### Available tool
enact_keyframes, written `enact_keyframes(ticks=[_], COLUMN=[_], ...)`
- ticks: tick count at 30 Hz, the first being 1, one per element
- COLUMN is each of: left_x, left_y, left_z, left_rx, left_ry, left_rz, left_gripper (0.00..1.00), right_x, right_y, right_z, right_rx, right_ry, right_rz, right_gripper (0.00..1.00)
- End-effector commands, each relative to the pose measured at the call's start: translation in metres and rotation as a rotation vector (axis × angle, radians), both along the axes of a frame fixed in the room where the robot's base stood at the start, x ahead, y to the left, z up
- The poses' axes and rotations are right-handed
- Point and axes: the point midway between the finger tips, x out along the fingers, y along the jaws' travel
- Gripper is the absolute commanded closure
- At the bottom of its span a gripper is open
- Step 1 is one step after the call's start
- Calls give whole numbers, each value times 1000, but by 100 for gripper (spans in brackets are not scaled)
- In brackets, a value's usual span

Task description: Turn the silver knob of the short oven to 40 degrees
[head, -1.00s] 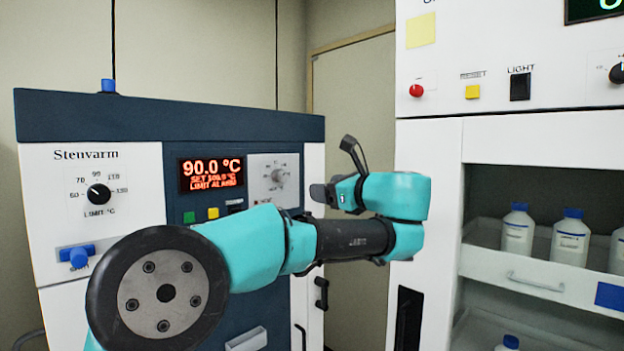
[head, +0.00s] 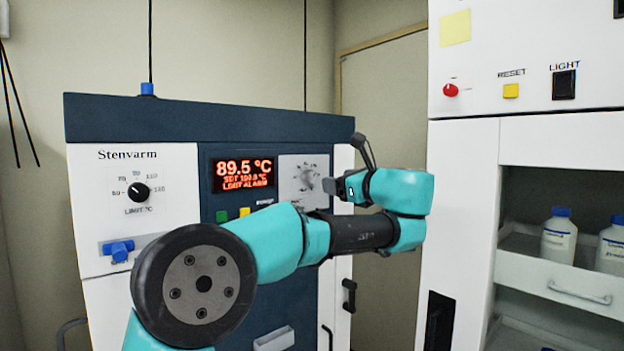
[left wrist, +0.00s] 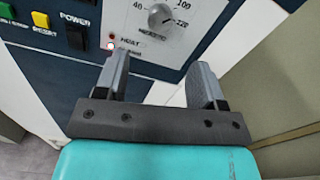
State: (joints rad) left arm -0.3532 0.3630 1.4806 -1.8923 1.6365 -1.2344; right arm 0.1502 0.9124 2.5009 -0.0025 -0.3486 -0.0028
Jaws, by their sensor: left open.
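The short oven (head: 210,118) has a dark blue top and white side panels, and its red display (head: 243,174) reads 89.5 °C. The silver knob (left wrist: 162,22) sits on a light dial plate marked 40 and 100, and its mark seems to point right. In the head view the plate (head: 296,166) shows but the knob is too blurred to read. My left gripper (head: 345,168) is open and empty, just right of the plate in that view. In the left wrist view its fingers (left wrist: 160,68) are apart, below the knob and not around it. My right gripper is out of view.
A black LIMIT knob (head: 137,192) and a blue latch (head: 118,250) are on the oven's left panel. Green and yellow buttons (head: 244,212) sit below the display. A tall white cabinet (head: 460,190) with bottles (head: 559,238) stands close on the right.

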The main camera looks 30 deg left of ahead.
Motion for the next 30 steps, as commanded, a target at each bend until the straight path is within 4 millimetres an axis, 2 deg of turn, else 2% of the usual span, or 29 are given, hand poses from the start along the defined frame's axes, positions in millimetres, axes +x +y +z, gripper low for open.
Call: enact_keyframes(ticks=[3, 16, 21, 30], left_x=[7, 32, 37, 38], left_y=[20, 85, 98, 100], left_z=[0, -1, 0, 0], left_rx=[0, 0, 0, 0], left_ry=[0, 1, 0, 0], left_rz=[2, 2, 0, -1], left_gripper=[37, 37, 37, 37], right_x=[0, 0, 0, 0], right_y=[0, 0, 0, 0], right_z=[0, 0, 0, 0], right_rx=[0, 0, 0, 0], right_ry=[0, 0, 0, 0], right_rz=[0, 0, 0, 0], right_gripper=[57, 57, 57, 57])
